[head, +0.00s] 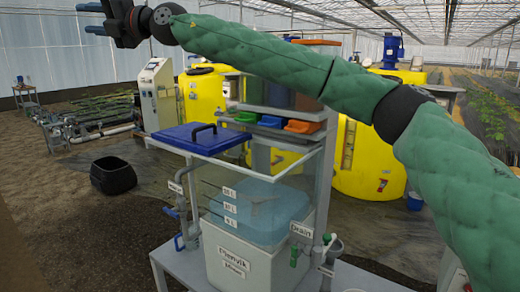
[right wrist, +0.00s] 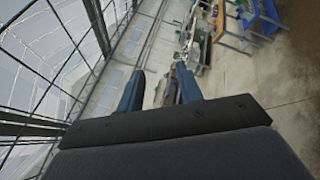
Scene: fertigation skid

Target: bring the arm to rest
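My right arm, in a padded green sleeve, crosses the head view from the lower right to the upper left. My right gripper (head: 84,18) is raised at the upper left, its blue fingers pointing left. In the right wrist view the same gripper (right wrist: 159,84) has its two blue fingers apart, with nothing held between them. It is clear of the skid, high in the open air. My left gripper is in neither view.
The skid has a mixing tank (head: 243,258) with level labels and a blue lid (head: 203,138) on top. Coloured bins (head: 302,126) sit on a shelf under my arm. Yellow tanks (head: 368,165) stand behind. A black tub (head: 113,176) lies on open floor at left.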

